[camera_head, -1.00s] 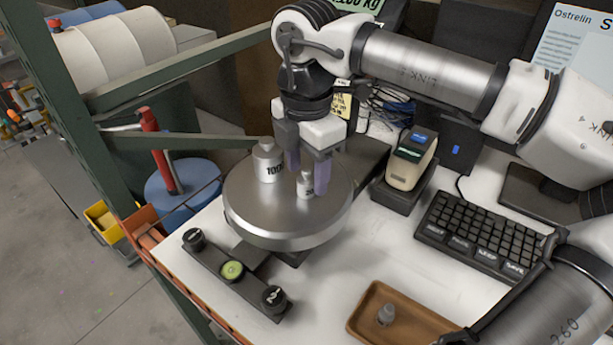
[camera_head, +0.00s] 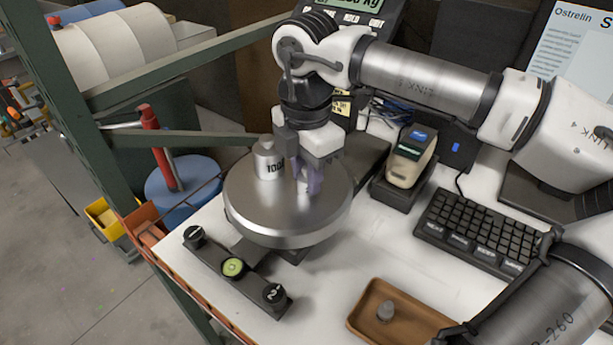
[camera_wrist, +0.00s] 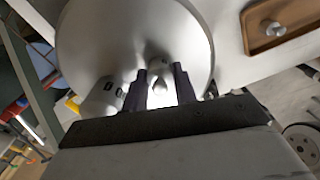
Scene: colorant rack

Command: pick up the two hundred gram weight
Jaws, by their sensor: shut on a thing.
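The small metal weight (camera_head: 303,187) stands on the round steel pan (camera_head: 250,213), largely hidden by my fingers in the head view; only part of its body shows between them. My gripper (camera_head: 308,180) points down at the pan and is shut on this weight. In the wrist view the weight's knob (camera_wrist: 159,84) shows between the two dark fingers of my gripper (camera_wrist: 160,76). The weight appears to be at pan level; I cannot tell any gap below it.
A brown tray (camera_head: 358,323) with another small weight (camera_head: 386,312) lies at the front. A keyboard (camera_head: 472,232) and a small device (camera_head: 410,160) are to the right.

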